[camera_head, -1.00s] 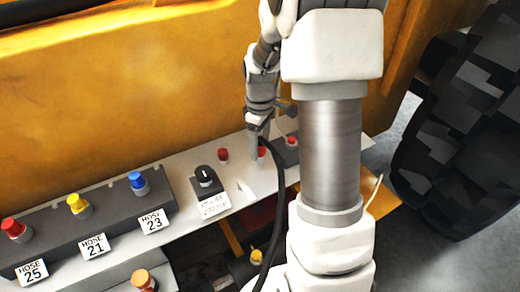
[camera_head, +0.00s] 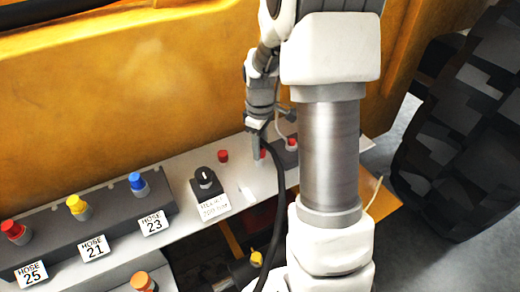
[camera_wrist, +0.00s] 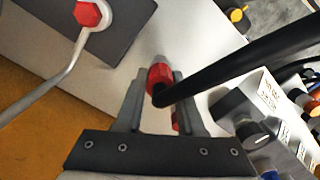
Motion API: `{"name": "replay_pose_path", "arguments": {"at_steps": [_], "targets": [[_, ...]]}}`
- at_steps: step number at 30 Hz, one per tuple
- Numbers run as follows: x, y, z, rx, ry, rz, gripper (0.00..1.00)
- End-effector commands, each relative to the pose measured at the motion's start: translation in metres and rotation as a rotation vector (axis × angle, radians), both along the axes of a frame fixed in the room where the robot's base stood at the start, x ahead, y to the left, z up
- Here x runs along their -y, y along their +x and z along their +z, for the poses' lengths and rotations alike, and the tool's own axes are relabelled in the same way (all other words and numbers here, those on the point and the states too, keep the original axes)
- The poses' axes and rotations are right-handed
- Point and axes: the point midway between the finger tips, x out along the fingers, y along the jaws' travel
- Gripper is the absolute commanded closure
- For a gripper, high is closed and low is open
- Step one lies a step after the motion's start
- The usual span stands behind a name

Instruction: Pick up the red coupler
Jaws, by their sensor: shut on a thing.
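The red coupler (camera_wrist: 159,76) sits between the two fingers of my gripper (camera_wrist: 157,90) in the wrist view, with a thick black hose (camera_wrist: 235,70) running from its end to the right. My gripper is shut on it. In the head view my gripper (camera_head: 258,147) points down at the light grey shelf, and only a small bit of the red coupler (camera_head: 263,154) shows beside a finger. Whether the coupler still touches the shelf or a fitting is hidden.
A red fitting with a thin grey line (camera_wrist: 92,15) sits on a dark block close by. Another red cap (camera_head: 223,156) and a black knob (camera_head: 206,182) stand left of my gripper. Capped ports (camera_head: 77,206) labelled as hoses line the left. The yellow body panel (camera_head: 140,80) rises behind.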

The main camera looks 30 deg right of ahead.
Motion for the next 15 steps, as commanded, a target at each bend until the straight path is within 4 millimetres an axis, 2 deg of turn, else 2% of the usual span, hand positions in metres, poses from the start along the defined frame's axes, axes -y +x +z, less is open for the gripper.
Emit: {"name": "replay_pose_path", "arguments": {"at_steps": [8,11,15], "targets": [[0.000,0.001,0.009,0.003,-0.001,0.000,1.00],[0.000,0.001,0.020,0.003,0.000,0.000,1.00],[0.000,0.001,0.046,0.006,-0.002,0.000,1.00]]}}
